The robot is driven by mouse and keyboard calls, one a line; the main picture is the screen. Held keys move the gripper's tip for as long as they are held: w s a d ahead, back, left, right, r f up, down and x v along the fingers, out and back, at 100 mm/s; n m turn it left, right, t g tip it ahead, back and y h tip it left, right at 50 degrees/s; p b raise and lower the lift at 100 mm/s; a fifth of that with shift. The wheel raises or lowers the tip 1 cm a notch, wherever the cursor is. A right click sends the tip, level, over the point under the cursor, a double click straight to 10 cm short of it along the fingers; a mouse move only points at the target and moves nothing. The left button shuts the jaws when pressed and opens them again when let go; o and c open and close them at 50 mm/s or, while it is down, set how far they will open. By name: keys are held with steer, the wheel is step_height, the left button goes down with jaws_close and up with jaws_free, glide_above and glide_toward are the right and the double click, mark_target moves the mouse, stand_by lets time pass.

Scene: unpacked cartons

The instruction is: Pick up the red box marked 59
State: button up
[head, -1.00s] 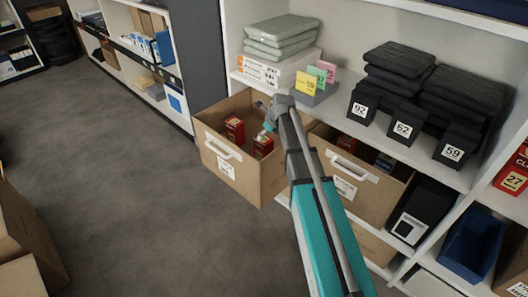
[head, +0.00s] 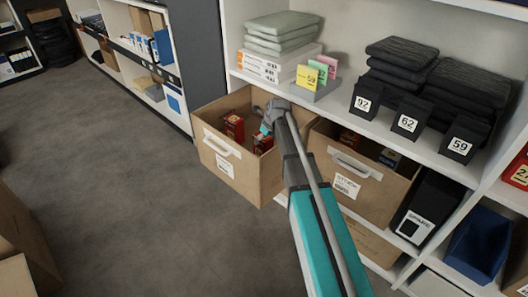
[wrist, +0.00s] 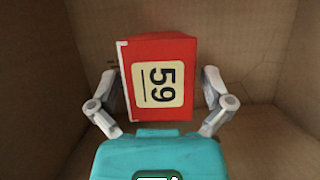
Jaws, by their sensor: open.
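My gripper (wrist: 160,88) is open, with one grey finger on each side of the box. Small gaps seem to remain between the fingers and the box; contact is not clear. In the head view my gripper (head: 266,131) reaches down into the left bin (head: 230,165), over the right-hand red box (head: 263,144), whose number I cannot read there.
Another red box (head: 234,127) stands left of my gripper in the same bin. The bin walls are close around. A second bin (head: 362,190) stands to the right. The shelf above holds coloured cards (head: 318,75) and black boxes with number labels (head: 408,121).

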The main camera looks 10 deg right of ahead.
steer(key=shift+f, duration=0.25)
stand_by(0.4)
steer(key=c, duration=1.1)
